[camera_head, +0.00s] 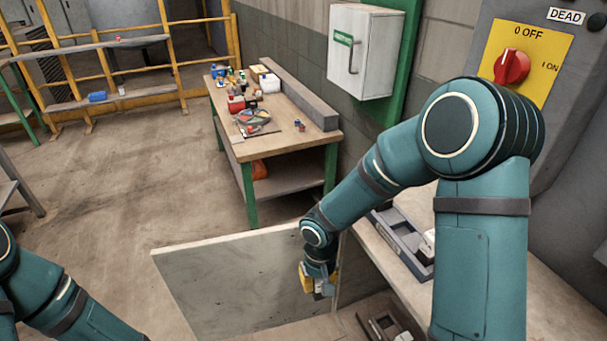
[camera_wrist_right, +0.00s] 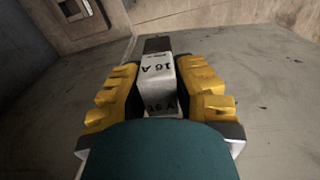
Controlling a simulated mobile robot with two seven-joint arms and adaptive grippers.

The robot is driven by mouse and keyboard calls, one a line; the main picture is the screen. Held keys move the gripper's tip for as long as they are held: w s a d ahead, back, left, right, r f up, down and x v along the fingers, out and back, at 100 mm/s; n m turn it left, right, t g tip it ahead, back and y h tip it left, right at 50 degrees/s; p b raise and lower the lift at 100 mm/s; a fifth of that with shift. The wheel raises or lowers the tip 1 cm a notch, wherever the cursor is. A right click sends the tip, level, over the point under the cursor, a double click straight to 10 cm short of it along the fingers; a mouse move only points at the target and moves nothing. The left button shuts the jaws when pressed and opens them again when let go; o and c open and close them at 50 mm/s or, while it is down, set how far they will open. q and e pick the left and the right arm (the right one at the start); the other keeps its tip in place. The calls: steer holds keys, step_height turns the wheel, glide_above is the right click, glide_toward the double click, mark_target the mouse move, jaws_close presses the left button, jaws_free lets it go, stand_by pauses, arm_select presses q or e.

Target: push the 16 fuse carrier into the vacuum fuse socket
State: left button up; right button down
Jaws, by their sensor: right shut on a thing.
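My right gripper (camera_head: 319,283) hangs pointing down in front of the pale open panel. In the right wrist view, its yellow fingers (camera_wrist_right: 158,98) are shut on the fuse carrier (camera_wrist_right: 157,78), a white block marked "16 A" with a dark far end. The carrier is held clear of the surfaces around it. A socket-like fitting with a dark frame (camera_head: 382,328) lies low at the bottom edge of the head view, right of the gripper. A similar fitting shows in the wrist view (camera_wrist_right: 74,8). I cannot read any socket label. My left gripper is out of view.
The pale panel (camera_head: 225,285) stands close behind and left of the gripper. A grey compartment tray (camera_head: 403,243) lies on a shelf to the right. A wall panel has a red rotary switch (camera_head: 511,66). A workbench (camera_head: 283,141) with small items stands beyond.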

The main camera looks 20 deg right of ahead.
steer(key=shift+r, duration=0.1)
steer(key=s+a+r+n+p, duration=0.1)
steer(key=s+r+n+p, duration=0.2)
steer(key=r+n, duration=0.6)
steer(key=s+a+r+n+p, duration=0.1)
steer(key=s+r+n+p, duration=0.2)
steer(key=r+n, duration=0.7)
step_height(320, 180, up, 6)
steer(key=shift+s+a+f+p, duration=0.2)
steer(key=shift+p, duration=0.3)
